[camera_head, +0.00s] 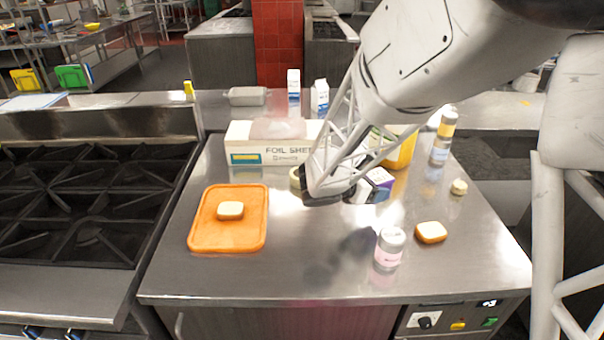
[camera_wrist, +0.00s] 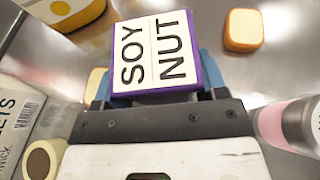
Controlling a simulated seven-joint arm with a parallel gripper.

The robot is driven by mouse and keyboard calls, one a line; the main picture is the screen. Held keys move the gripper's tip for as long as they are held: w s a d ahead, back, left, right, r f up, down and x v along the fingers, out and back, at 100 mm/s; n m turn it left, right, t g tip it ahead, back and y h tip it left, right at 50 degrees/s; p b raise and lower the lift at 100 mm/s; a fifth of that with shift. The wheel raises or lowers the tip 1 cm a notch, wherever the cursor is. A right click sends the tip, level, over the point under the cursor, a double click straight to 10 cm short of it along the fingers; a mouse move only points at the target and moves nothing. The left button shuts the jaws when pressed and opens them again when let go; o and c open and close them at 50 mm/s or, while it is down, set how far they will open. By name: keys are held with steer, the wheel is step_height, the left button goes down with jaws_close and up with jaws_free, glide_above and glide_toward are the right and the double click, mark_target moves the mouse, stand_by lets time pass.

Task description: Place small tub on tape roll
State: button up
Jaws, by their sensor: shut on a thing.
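The small tub is a purple square tub with a white "SOY NUT" label (camera_wrist: 157,50). My gripper (camera_wrist: 155,88) is shut on it, with blue fingertips on either side. In the head view, the tub (camera_head: 381,177) shows just right of my gripper (camera_head: 366,189), above the steel counter; its height is hard to tell. The tape roll (camera_head: 295,178) is a pale yellowish ring on the counter, left of my gripper and partly hidden by it. The tape roll (camera_wrist: 43,160) also shows at the lower left of the wrist view, apart from the tub.
A foil sheet box (camera_head: 245,143) stands behind the tape roll. An orange tray (camera_head: 203,238) holding a pale block lies left. A pink-labelled jar (camera_head: 390,247), an orange-and-cream block (camera_head: 431,232) and a yellow container (camera_head: 404,150) stand right. The front middle counter is clear.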

steer(key=a+r+n+t+y, duration=0.2)
steer(key=a+n+t, duration=0.1)
steer(key=a, duration=1.2)
steer(key=shift+s+a+n+t, duration=0.15)
steer(key=shift+a+n+t, duration=0.25)
glide_above(299, 174)
steer(key=shift+s+f, duration=0.1)
steer(key=shift+f, duration=0.6)
steer(key=shift+f, duration=0.1)
steer(key=shift+f, duration=1.65)
steer(key=shift+f, duration=0.15)
steer(key=o, duration=1)
steer(key=shift+o, duration=0.2)
